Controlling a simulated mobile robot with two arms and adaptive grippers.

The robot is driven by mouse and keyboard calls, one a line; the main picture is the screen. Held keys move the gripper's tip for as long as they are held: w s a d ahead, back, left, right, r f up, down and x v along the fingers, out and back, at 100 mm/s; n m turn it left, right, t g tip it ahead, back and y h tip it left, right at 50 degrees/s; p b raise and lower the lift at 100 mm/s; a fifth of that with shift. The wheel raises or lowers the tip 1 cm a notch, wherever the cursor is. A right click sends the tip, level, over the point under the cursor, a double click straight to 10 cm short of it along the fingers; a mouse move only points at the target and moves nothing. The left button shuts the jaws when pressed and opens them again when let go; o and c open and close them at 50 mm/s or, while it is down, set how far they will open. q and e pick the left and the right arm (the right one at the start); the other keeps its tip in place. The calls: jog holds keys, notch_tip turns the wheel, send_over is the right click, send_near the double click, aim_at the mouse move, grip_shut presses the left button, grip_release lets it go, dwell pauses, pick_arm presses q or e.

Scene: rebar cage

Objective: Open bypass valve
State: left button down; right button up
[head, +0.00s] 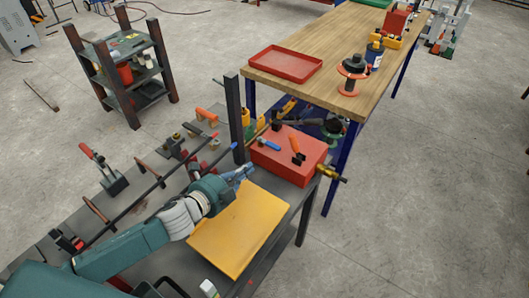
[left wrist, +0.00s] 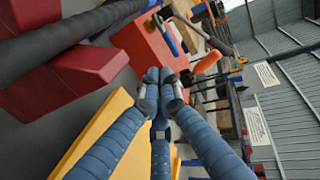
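A red box (head: 288,156) stands at the far end of the dark bench. On its top are a blue lever handle (head: 269,145) and an orange lever handle (head: 295,144) with a black base. A brass fitting (head: 330,173) sticks out of its right side. I cannot tell which handle is the bypass valve. My left gripper (head: 246,170) is just left of the box, apart from both handles. In the left wrist view its fingertips (left wrist: 160,88) come together with nothing visible between them. The blue handle (left wrist: 166,37) and orange handle (left wrist: 208,62) show beyond them. My right gripper is out of view.
A yellow board (head: 238,232) lies on the bench below my left gripper. A dark upright post (head: 235,118) stands behind it. Dark bars and clamps (head: 113,180) fill the left side. A wooden table (head: 330,50) with a red tray (head: 286,64) stands behind.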

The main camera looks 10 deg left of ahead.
aim_at(268, 144)
pick_arm(q)
jog(key=x, duration=0.3)
jog(key=p+x, duration=0.1)
jog(key=x, duration=0.2)
jog(key=r+p+x, duration=0.1)
jog(key=x, duration=0.3)
jog(key=shift+w+d, duration=0.15)
jog(key=shift+w, duration=0.05)
jog(key=shift+f, duration=0.1)
jog(key=shift+d, duration=0.1)
jog(key=shift+d, duration=0.15)
jog(key=shift+w+n+y+b, duration=0.1)
jog(key=shift+n+y+b, duration=0.2)
